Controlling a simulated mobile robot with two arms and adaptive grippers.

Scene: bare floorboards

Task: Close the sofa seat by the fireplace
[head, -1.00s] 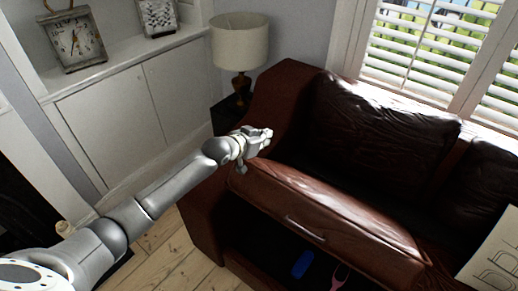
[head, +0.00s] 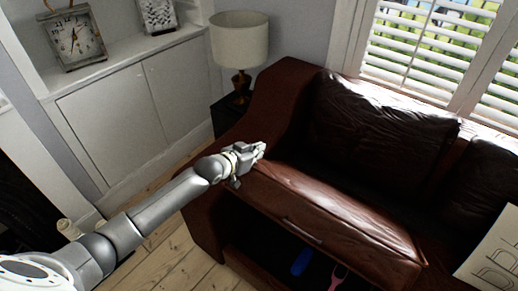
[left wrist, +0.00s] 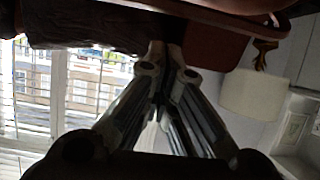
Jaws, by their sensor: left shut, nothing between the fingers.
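The sofa seat (head: 325,214) is a brown leather cushion lid with a handle on its front face. In the head view it is tilted up at the front, with a dark storage space (head: 262,262) showing below it. My left gripper (head: 262,150) is shut and empty at the seat's left rear corner, by the sofa's armrest (head: 270,108). I cannot tell whether it touches the seat. In the left wrist view the shut fingers (left wrist: 165,55) point at a brown leather surface across the top. My right gripper is out of view.
A blue object (head: 301,262) and a pink object (head: 339,275) lie in the space under the seat. A lamp (head: 240,45) stands behind the armrest. White cabinets (head: 130,110) line the left wall. A white printed cushion (head: 492,255) is at the right.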

